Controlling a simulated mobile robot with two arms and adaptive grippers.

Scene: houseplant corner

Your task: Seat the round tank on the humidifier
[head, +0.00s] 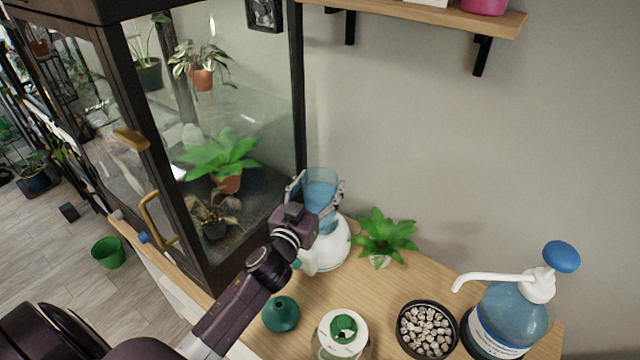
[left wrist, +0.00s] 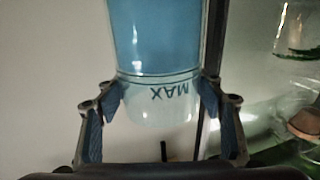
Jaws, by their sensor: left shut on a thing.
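The round tank (head: 321,188) is clear, with blue liquid in it, and stands upright over the white humidifier base (head: 330,250). In the left wrist view the tank (left wrist: 155,45) shows a line and the word MAX upside down. My left gripper (head: 315,190) is shut on the tank, one finger on each side; both fingers also show in the left wrist view (left wrist: 160,100). My gripper and arm hide part of the base. I cannot tell whether the tank touches the base or is a little above it. My right gripper is not in view.
A glass plant cabinet (head: 190,140) stands left of the base. A small green plant (head: 384,236) stands close on its right. A teal bottle (head: 281,314), a white-topped jar (head: 342,330), a bowl of pebbles (head: 427,330) and a blue pump bottle (head: 510,310) stand nearer on the wooden top.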

